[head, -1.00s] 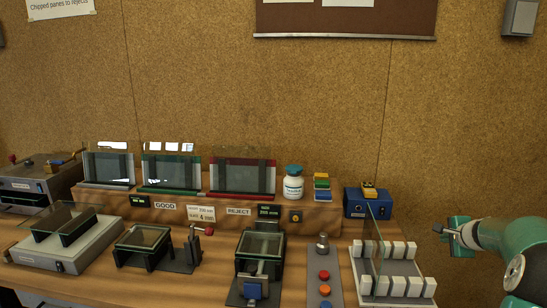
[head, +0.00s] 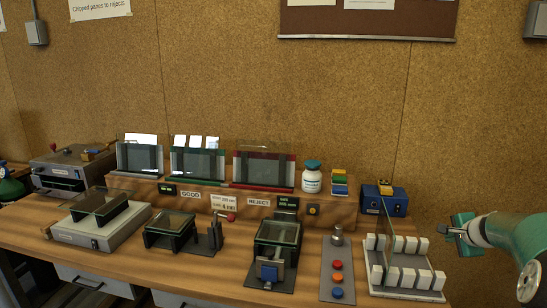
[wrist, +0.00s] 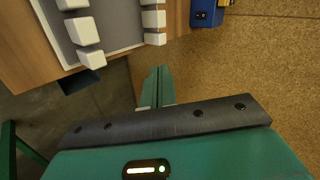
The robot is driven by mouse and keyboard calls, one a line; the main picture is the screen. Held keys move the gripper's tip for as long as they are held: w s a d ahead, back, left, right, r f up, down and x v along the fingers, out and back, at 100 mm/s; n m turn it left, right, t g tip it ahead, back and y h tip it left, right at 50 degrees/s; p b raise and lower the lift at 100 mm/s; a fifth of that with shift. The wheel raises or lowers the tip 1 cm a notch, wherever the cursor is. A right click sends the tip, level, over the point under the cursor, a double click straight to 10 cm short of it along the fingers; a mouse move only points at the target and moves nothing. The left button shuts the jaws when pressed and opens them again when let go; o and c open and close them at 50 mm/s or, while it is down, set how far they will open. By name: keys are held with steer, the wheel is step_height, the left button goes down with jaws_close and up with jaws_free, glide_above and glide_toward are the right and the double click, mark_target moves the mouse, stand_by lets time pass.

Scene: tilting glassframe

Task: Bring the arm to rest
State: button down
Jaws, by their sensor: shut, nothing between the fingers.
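My gripper (head: 452,228) is at the right of the head view, beside the right end of the workbench and clear of it. My green arm (head: 510,233) reaches in from the right edge. In the wrist view the gripper's green fingers (wrist: 156,87) lie together with nothing between them. Beyond them are the bench's edge and the cork wall. The fingers touch nothing that I can see.
A rack with white blocks and an upright glass pane (head: 378,292) stands at the bench's right end, nearest my gripper. A blue box (head: 385,200) is behind it. A button panel (head: 337,268) and glass-topped fixtures fill the bench leftward. The cork wall (head: 240,90) is behind.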

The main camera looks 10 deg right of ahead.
steer(key=s+a+r+n+g+y, duration=0.1)
steer(key=s+a+r+n, duration=0.15)
steer(key=a, duration=0.65)
steer(key=s+a+r+n+y, duration=0.15)
steer(key=a+n, duration=0.25)
steer(key=a, duration=0.5)
steer(key=s+a+r+n+g, duration=0.1)
steer(key=s+a+r+n, duration=0.2)
steer(key=a, duration=0.6)
steer(key=s+a+f+n+g, duration=0.1)
steer(key=s+a+n, duration=0.3)
steer(key=s+a, duration=0.3)
steer(key=s+a+f+n+g, duration=0.1)
steer(key=s+a+n, duration=0.4)
steer(key=s, duration=1)
steer(key=a, duration=0.3)
steer(key=shift+a+f, duration=0.3)
steer(key=shift+f, duration=0.05)
steer(key=shift+n, duration=0.25)
steer(key=c, duration=1.8)
jaws_free()
steer(key=shift+o, duration=0.2)
